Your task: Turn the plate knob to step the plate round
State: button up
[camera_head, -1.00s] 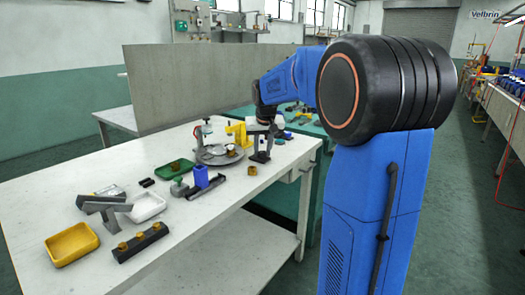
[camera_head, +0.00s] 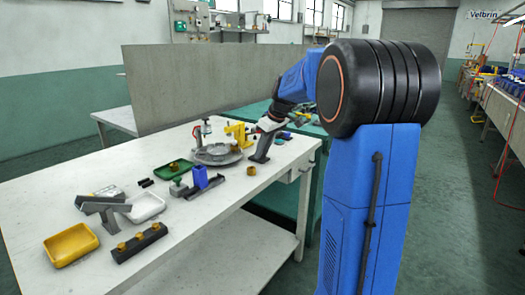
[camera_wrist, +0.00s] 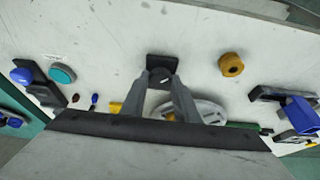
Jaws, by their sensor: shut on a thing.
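The plate knob is a dark round knob (camera_wrist: 160,76) with a pale mark, above a dark square base (camera_wrist: 163,59). In the wrist view my gripper (camera_wrist: 163,82) has its two grey fingers closed on this knob. In the head view my gripper (camera_head: 268,125) is small and tilted at the top of the dark knob stand (camera_head: 261,149), and the knob itself is hidden there. The round grey plate (camera_head: 217,155) lies just left of the stand. It is partly hidden behind the fingers in the wrist view (camera_wrist: 207,111).
A brass ring (camera_head: 252,170) lies on the white table (camera_head: 210,225) near the stand. A blue block (camera_head: 200,177) stands left of it, by a green tray (camera_head: 173,171). A yellow bracket (camera_head: 238,133) stands behind the plate. The table's front right is clear.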

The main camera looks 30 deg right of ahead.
jog(key=n, duration=0.2)
jog(key=n+g+y, duration=0.1)
jog(key=n, duration=0.1)
jog(key=shift+w+d+n+y, duration=0.15)
jog(key=shift+n+y, duration=0.15)
jog(key=n+g, duration=0.1)
jog(key=n, duration=0.3)
jog(key=shift+d+y, duration=0.1)
jog(key=shift+y, duration=0.3)
jog(key=shift+n, duration=0.3)
jog(key=o, duration=1.1)
jog(key=shift+c, duration=0.2)
jog(key=v, duration=1.7)
jog(key=shift+w+d+r, duration=0.15)
jog(key=shift+w, duration=0.25)
